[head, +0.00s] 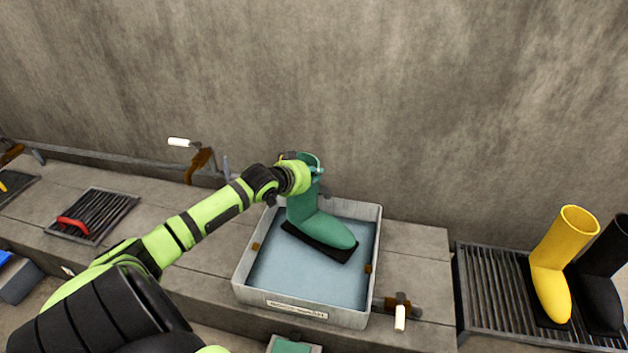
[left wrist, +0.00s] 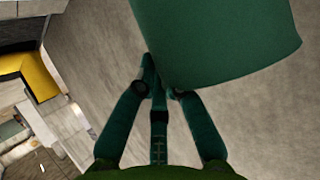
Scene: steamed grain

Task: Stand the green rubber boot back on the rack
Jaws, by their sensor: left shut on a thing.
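The green rubber boot (head: 315,220) is upright, with its dark sole over the grey tub (head: 374,265) and its toe pointing right and toward the front. I cannot tell whether the sole touches the blue water surface or hangs above it. My left gripper (head: 314,165) is shut on the top edge of the boot's shaft. In the left wrist view the boot (left wrist: 225,40) fills the top, and the gripper's fingers (left wrist: 157,80) meet at its rim. The rack (head: 484,290) is a dark slatted tray at the far right. My right gripper is not in view.
A yellow boot (head: 552,265) and a black boot (head: 601,285) stand on the rack's right part; its left slats are bare. A tap (head: 400,310) is by the tub's front right corner. A grate (head: 95,212) with a red item lies left. A concrete wall stands behind.

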